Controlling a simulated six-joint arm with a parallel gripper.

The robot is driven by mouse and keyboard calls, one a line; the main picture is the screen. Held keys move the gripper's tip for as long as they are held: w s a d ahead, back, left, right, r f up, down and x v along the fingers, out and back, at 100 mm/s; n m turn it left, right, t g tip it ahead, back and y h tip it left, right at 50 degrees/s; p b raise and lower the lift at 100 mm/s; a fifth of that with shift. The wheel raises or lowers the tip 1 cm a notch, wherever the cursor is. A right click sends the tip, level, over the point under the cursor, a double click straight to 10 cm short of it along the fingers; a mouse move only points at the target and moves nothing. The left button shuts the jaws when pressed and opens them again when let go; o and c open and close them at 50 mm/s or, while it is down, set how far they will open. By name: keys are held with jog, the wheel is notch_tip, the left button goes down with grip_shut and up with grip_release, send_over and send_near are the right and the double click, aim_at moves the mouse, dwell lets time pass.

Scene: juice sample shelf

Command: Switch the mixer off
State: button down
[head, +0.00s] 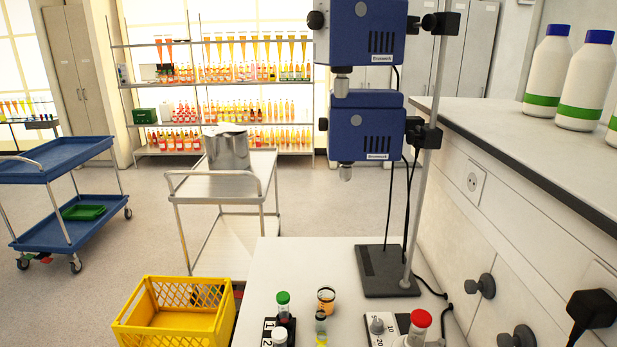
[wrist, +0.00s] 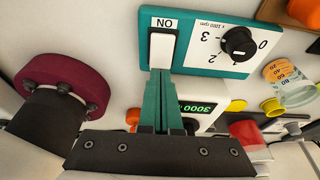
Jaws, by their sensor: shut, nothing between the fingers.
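In the wrist view, a teal-edged control panel (wrist: 205,65) with a white face carries a white rocker switch (wrist: 162,50). An upside-down ON label is beside the switch. A black knob (wrist: 238,42) with a scale in x 1000 rpm is on the same panel. My gripper (wrist: 160,74) is shut and empty. Its green fingertips are at the end of the switch away from the label; I cannot tell whether they touch it. Two blue mixer heads, upper (head: 360,35) and lower (head: 366,127), hang on a stand in the head view, where my gripper does not show.
A green display (wrist: 190,108) reading about 3000 is partly behind my fingers. A dark red round part (wrist: 65,82) is at the left. Cups (wrist: 288,80) and caps are at the right. The head view shows a yellow crate (head: 160,332) and bottles (head: 588,80).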

jog(key=shift+f, duration=0.7)
jog(key=shift+r, duration=3.55)
